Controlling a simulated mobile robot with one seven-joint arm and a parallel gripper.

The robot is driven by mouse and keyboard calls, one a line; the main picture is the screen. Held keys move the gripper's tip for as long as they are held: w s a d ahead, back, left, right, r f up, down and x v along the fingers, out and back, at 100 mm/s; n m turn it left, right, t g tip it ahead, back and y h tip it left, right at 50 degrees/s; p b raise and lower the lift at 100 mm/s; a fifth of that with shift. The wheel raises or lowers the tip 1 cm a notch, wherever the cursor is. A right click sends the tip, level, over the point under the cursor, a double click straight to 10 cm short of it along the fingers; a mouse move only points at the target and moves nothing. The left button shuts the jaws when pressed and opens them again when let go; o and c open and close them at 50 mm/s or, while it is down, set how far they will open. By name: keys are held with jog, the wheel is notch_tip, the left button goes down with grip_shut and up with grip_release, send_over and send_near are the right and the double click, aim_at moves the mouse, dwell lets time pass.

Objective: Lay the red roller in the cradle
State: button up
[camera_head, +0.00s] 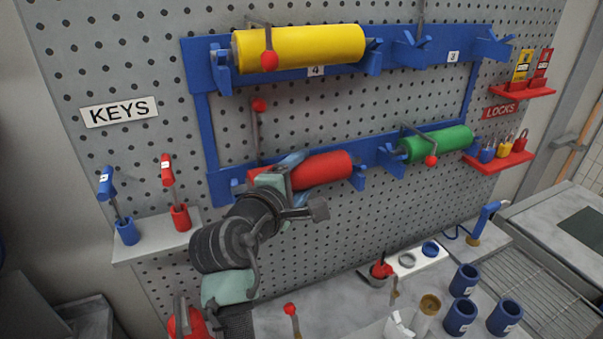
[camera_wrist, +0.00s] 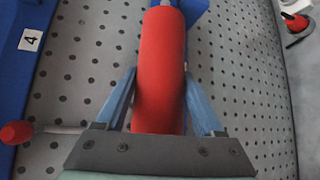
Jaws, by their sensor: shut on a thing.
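My gripper (camera_head: 293,182) is at the lower left of the blue wall rack, shut on the red roller (camera_head: 325,167). In the wrist view its blue fingers flank the red roller (camera_wrist: 160,62). The roller lies roughly level at the lower left cradle (camera_head: 358,178), its right end by the right blue bracket. Its left part is hidden by my gripper, and I cannot tell whether it rests in both notches. A blue bracket (camera_wrist: 194,9) shows behind its far end in the wrist view. A lever with a red knob (camera_head: 259,105) stands raised above this cradle.
A yellow roller (camera_head: 300,48) lies in the upper left cradle and a green roller (camera_head: 437,143) in the lower right, each with a lever across it. The upper right cradle (camera_head: 455,45) is empty. Blue cups (camera_head: 461,312) stand on the counter below.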

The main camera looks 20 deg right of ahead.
jog(key=shift+f, duration=0.3)
jog(key=o, duration=1.3)
jog(key=shift+c, duration=0.2)
jog(key=shift+f, duration=0.15)
jog(key=b+v, duration=0.4)
jog(key=v, duration=0.9)
jog(key=a+r+m+t+y, duration=0.2)
jog(key=r+m+t, duration=0.15)
jog(key=r, duration=0.35)
jog(key=a+r+m+t+y, duration=0.2)
jog(key=a+r+t, duration=0.15)
jog(key=r, duration=0.35)
jog(key=s+a+r+m+t+y, duration=0.2)
jog(key=s+r+m+t+y, duration=0.1)
jog(key=s+r, duration=0.3)
jog(key=s+a+r+m+t+y, duration=0.2)
jog(key=s+r+t, duration=0.4)
jog(key=r, duration=0.3)
jog(key=shift+a+m+y, duration=0.25)
jog(key=shift+m+y, duration=0.2)
jog(key=shift+y, duration=0.55)
